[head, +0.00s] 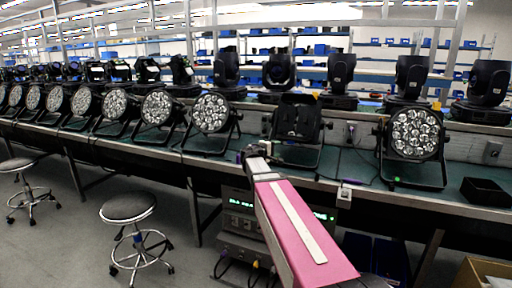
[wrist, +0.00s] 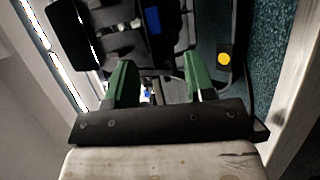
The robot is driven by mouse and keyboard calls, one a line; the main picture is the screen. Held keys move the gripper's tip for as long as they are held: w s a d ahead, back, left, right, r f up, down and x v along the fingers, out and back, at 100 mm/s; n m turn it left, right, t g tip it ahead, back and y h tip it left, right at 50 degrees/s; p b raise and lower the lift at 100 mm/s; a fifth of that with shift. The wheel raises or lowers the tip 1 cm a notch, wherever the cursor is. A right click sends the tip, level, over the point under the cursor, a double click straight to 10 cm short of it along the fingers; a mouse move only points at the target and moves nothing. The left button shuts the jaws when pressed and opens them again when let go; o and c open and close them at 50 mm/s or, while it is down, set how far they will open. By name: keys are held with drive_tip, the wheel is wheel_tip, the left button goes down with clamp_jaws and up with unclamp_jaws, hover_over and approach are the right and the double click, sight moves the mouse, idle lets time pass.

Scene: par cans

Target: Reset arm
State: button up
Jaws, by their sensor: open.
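My arm, with a pink cover and a pale stripe, reaches forward in the head view. My gripper (head: 252,151) is at its far end, by the bench's front edge. In the wrist view its two green fingers (wrist: 158,62) stand apart with nothing held between them. A black par can (head: 298,118) stands on the bench just beyond and to the right of my gripper, its lens face not seen. Its dark body with a blue part fills the top of the wrist view (wrist: 118,28), beyond the fingers. Whether a finger touches it I cannot tell.
The long green-topped bench (head: 345,165) carries a row of par cans, including lit-faced ones to the left (head: 211,113) and right (head: 415,134), with moving-head lights behind. A rack unit (head: 240,220) sits below. A stool (head: 128,208) stands on open floor at left.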

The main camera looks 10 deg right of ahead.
drive_tip(key=s+f+m+g+y, duration=0.1)
drive_tip(key=s+f+g+y, duration=0.1)
drive_tip(key=s+f, duration=0.3)
drive_tip(key=s+f+m+g+y, duration=0.1)
drive_tip(key=s+f+y, duration=0.15)
drive_tip(key=f, duration=0.55)
drive_tip(key=s+a+f+m+g+y, duration=0.2)
drive_tip(key=s+a+f+y, duration=0.3)
drive_tip(key=s+f, duration=0.4)
drive_tip(key=s+a+f+m+g+y, duration=0.2)
drive_tip(key=s+a+f+g+y, duration=0.2)
drive_tip(key=s+a+f, duration=0.4)
drive_tip(key=s, duration=0.2)
drive_tip(key=shift+s+a+f+m+y, duration=0.15)
drive_tip(key=shift+s+f+m+y, duration=0.15)
drive_tip(key=shift+f+m+y, duration=0.1)
